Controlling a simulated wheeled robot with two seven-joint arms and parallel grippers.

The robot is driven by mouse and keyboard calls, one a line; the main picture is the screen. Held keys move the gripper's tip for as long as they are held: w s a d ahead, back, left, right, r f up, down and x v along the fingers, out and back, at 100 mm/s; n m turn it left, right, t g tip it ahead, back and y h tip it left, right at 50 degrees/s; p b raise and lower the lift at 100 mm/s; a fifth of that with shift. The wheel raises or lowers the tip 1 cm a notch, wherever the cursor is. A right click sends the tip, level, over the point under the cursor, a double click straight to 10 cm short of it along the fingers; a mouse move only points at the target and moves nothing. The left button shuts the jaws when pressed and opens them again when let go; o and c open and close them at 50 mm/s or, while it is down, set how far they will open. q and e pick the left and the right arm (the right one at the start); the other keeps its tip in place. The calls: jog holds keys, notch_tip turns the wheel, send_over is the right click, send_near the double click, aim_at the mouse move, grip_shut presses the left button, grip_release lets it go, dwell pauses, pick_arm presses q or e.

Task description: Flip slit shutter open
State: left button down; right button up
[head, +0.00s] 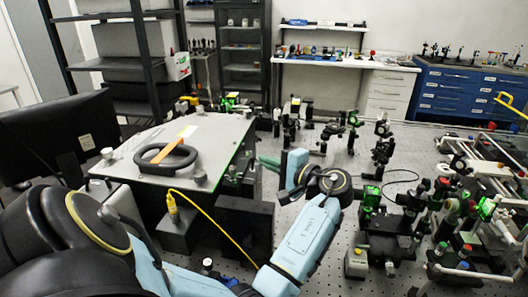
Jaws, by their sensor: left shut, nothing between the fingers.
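A grey-topped instrument box (215,133) stands left of centre, with a black ring-shaped handle and an orange strip on top. Its right side carries small parts lit green. I cannot pick out the slit shutter or tell its position; my arm hides part of that side. My left arm reaches in from the lower left and bends back at the wrist. My left gripper (268,160) is at the far end, close to the box's right side, shut and empty. I cannot tell whether it touches anything. My right gripper is not in view.
A perforated optical table (310,278) holds several black posts and mounts, dense at right, some glowing green. A yellow cable (213,217) runs from a connector in front of the box. A dark monitor (60,135) stands at left. Shelves and a blue drawer cabinet (465,92) stand behind.

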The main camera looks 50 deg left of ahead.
pick_arm(q)
jog(key=w+d+p, duration=0.1)
jog(key=d, duration=0.7)
jog(key=shift+r, duration=0.35)
jog(key=shift+w, duration=0.1)
